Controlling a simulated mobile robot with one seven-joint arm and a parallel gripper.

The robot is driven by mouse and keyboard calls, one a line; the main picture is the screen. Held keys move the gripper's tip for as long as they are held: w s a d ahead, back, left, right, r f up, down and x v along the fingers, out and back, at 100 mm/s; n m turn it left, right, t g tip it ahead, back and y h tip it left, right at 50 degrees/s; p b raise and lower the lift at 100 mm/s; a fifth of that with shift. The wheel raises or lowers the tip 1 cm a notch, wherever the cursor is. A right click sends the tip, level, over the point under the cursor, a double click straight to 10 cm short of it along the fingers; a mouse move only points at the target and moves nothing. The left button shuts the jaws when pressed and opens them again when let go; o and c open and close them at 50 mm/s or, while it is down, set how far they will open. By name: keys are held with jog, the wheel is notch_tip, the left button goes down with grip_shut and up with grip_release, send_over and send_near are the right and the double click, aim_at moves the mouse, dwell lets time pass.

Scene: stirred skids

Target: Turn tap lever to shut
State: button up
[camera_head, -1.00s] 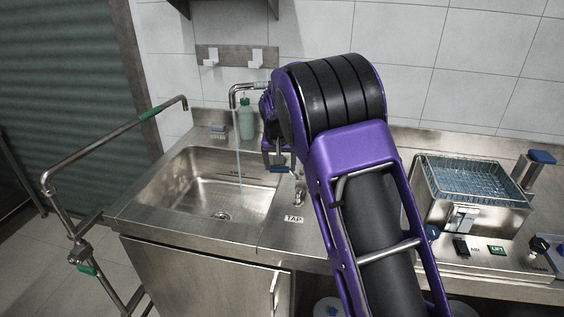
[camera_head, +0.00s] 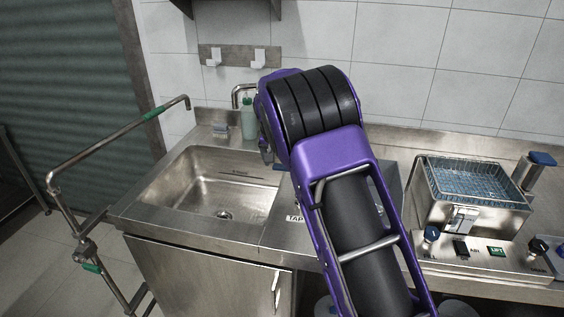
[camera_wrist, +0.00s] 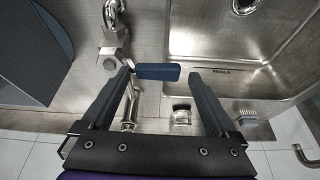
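The tap lever (camera_wrist: 158,72) has a dark blue grip and lies crosswise between my fingertips in the wrist view. My gripper (camera_wrist: 161,72) is open, with one finger on each side of the lever. The left fingertip is close to the lever's inner end; I cannot tell if it touches. A gap shows at the right fingertip. The lever joins the metal tap body (camera_wrist: 112,45). In the head view my arm hides the gripper and most of the lever. The tap spout (camera_head: 239,91) shows there, with no water stream visible below it.
The steel sink (camera_head: 190,190) is left of my arm. A green bottle (camera_head: 249,120) stands behind it. A bent pipe stand (camera_head: 110,150) with green grips rises at the left. A basket unit (camera_head: 470,215) with knobs is at the right. The sink bowl is empty.

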jog(key=shift+o, duration=0.7)
jog(key=shift+a+f, duration=0.1)
jog(key=shift+f, duration=0.15)
jog(key=shift+r, duration=0.2)
jog(key=v, duration=1.7)
jog(key=shift+r, duration=0.15)
